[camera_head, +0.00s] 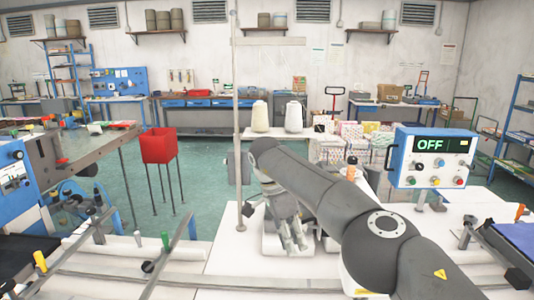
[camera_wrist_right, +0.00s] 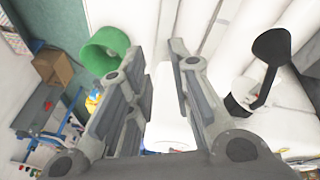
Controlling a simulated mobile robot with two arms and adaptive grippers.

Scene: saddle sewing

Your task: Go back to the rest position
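My right arm reaches in from the lower right in the head view. Its gripper (camera_head: 293,238) points down over the white table (camera_head: 225,262), near a pale machine base. In the right wrist view the two fingers of the right gripper (camera_wrist_right: 156,60) stand apart with nothing between them. A green round part (camera_wrist_right: 103,50) shows beside the left finger there; I cannot tell if it is touching. My left gripper is not in view.
A control box reading OFF (camera_head: 431,158) stands at the right. A thin upright pole (camera_head: 237,120) rises left of my gripper. Two thread cones (camera_head: 294,116) stand behind. A red bin (camera_head: 159,146) stands on legs at the left, with open green floor around it.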

